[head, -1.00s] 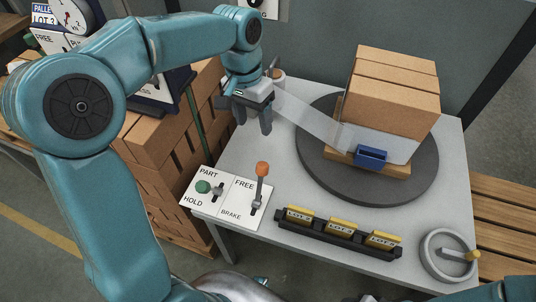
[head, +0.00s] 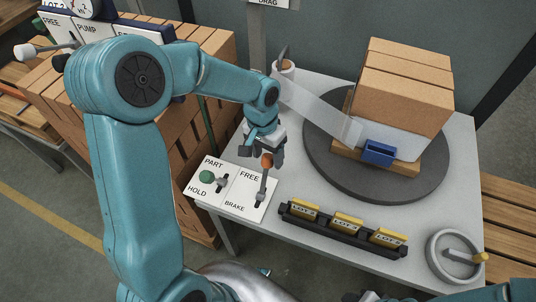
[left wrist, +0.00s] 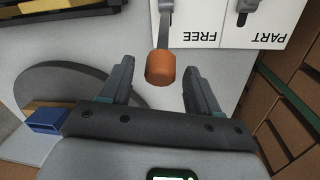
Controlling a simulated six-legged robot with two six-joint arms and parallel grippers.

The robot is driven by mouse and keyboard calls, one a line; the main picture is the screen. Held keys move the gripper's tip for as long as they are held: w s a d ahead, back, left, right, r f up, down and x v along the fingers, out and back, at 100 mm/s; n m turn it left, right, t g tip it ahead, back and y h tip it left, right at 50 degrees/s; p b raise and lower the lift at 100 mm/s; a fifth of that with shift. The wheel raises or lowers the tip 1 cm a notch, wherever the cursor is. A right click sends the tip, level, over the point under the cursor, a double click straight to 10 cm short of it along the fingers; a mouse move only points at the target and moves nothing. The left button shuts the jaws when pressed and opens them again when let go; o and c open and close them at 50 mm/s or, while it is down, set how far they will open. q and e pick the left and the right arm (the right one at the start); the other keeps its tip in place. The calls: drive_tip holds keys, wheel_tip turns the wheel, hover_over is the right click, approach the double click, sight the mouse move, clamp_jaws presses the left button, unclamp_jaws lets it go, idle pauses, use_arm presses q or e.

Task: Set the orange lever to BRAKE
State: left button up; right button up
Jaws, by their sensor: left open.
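The orange lever (head: 267,161) stands on the white panel marked FREE at the top and BRAKE at the bottom. Its knob is up towards the FREE end. My left gripper (head: 263,153) is open at the knob. In the left wrist view the orange knob (left wrist: 160,68) lies between the two open fingers of the left gripper (left wrist: 155,80), apart from both. The green-knobbed lever (head: 206,177) stands beside it on the panel marked PART and HOLD. My right gripper is not in view.
A black rack (head: 340,229) of yellow LOT tags lies in front. A grey handwheel (head: 436,272) sits at the right corner.

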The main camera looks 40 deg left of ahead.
use_arm(q)
drive_tip(key=shift+s+f, duration=0.2)
drive_tip(key=shift+w, duration=0.15)
clamp_jaws()
